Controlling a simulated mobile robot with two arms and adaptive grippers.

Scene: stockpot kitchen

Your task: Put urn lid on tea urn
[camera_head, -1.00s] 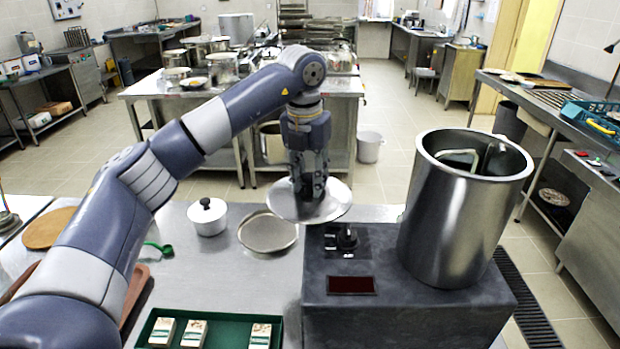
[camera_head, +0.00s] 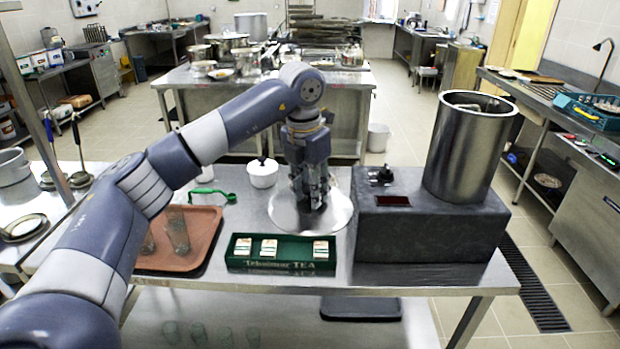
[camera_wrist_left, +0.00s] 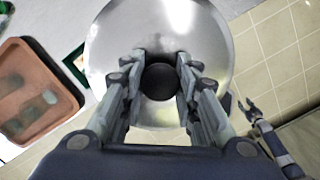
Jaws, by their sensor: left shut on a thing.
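The tea urn (camera_head: 465,155) is a tall steel cylinder, upright and open at the top, with a pipe showing inside. It stands on a dark grey block (camera_head: 425,235). The urn lid (camera_head: 283,212) is a round shiny disc with a black knob. My left gripper (camera_head: 312,203) points down and is shut on the knob, left of the block. In the left wrist view the lid (camera_wrist_left: 160,30) lies beyond the fingers, with the knob (camera_wrist_left: 160,82) between them. My right gripper (camera_wrist_left: 250,106) shows small at the right of that view, its fingers apart and empty.
A green tea box (camera_head: 280,264) and a brown tray (camera_head: 180,258) with glasses are at the table front. A black knob (camera_head: 382,176) rises from the block.

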